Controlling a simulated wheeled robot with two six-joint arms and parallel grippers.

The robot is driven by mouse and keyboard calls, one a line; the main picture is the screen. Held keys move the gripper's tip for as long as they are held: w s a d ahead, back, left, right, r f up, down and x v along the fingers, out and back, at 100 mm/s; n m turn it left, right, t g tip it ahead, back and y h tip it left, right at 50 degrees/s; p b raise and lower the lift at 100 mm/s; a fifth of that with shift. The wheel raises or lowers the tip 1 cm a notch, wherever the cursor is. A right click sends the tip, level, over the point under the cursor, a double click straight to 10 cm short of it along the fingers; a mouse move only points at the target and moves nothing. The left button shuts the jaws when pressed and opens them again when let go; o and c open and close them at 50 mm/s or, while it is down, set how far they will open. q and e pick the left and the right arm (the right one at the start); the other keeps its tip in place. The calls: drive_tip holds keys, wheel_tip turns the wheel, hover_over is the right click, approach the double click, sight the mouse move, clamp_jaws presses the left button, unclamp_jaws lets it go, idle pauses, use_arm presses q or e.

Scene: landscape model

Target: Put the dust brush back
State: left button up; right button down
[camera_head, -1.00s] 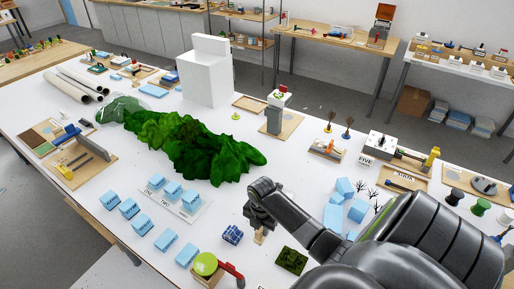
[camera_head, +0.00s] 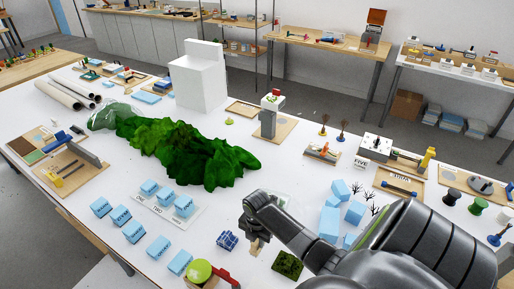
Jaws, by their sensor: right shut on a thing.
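My right arm comes in from the lower right. Its gripper (camera_head: 254,234) points down over the front middle of the white table, between a blue patterned block and a dark green mossy square. It is shut on a small tan thing (camera_head: 257,246) that shows just below the fingers. The arm and fingers hide most of it, so I cannot tell by its look that it is the dust brush, nor whether it touches the table. I make out no other clear dust brush. My left gripper is not in view.
The blue patterned block (camera_head: 227,240) stands left of the gripper and the mossy square (camera_head: 287,264) to its right. A green round-topped item (camera_head: 199,270) is at front. Light-blue blocks (camera_head: 133,231) and a green hill model (camera_head: 185,150) lie left. Pale blue blocks (camera_head: 329,222) stand right.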

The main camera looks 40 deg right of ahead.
drive_tip(key=shift+f+b, duration=0.7)
drive_tip(key=shift+f, duration=0.6)
drive_tip(key=shift+f+b, duration=0.35)
drive_tip(key=shift+f, duration=0.2)
drive_tip(key=shift+f, duration=0.25)
drive_tip(key=c, duration=1.2)
unclamp_jaws()
drive_tip(key=shift+o, duration=0.2)
wheel_tip(320, 180, up, 17)
drive_tip(key=b, duration=0.1)
drive_tip(key=shift+r, duration=0.2)
